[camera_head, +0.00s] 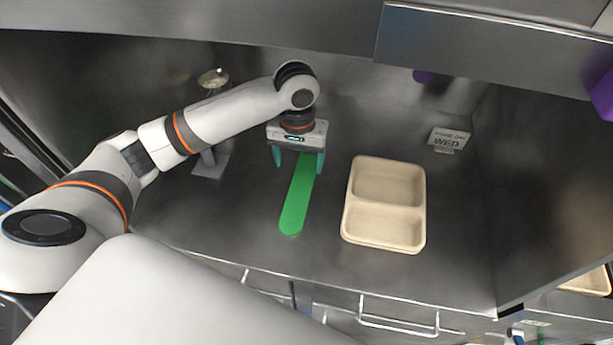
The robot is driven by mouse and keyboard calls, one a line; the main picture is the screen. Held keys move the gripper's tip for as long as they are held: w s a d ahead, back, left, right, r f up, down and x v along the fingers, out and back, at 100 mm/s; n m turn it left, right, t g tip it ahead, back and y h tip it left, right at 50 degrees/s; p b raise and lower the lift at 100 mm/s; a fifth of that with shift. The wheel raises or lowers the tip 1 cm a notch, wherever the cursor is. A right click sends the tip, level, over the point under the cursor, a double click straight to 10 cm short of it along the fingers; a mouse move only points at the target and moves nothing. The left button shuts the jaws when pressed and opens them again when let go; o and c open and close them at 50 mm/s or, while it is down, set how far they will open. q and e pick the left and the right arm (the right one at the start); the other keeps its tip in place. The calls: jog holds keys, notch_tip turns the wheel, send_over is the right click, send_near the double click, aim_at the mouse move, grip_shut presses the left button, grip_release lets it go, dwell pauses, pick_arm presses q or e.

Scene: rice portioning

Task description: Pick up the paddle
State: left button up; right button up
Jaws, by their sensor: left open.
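The green paddle (297,201) lies on the steel counter, left of the tray, its long side running from near to far. My left gripper (298,167) is above the paddle's far end, pointing down, with its teal fingers apart, one on either side of it. It is open, and I cannot tell whether the fingers touch the paddle. The gripper body hides the far end of the paddle. My right gripper is not in view.
A beige two-compartment tray (383,241) sits right of the paddle and looks empty. A small sign reading WED (448,139) stands at the back right. A metal stand (211,163) is behind my left arm. Steel walls enclose the counter. Drawer handles (398,326) run along the front.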

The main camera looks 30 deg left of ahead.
aim_at(299, 191)
pick_arm(q)
jog(key=f, duration=0.2)
jog(key=s+f, duration=0.1)
jog(key=f, duration=0.1)
jog(key=shift+p, duration=0.3)
jog(key=shift+w+f, duration=0.1)
jog(key=shift+f, duration=0.1)
jog(key=shift+w+f, duration=0.1)
jog(key=shift+f, duration=0.2)
notch_tip(299, 191, down, 4)
jog(key=shift+f+p, duration=0.2)
jog(key=shift+p, duration=0.55)
jog(key=shift+f, duration=0.2)
jog(key=shift+w, duration=0.1)
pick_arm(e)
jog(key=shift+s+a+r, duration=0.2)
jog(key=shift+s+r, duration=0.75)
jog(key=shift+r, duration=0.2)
pick_arm(q)
jog(key=c, duration=1.1)
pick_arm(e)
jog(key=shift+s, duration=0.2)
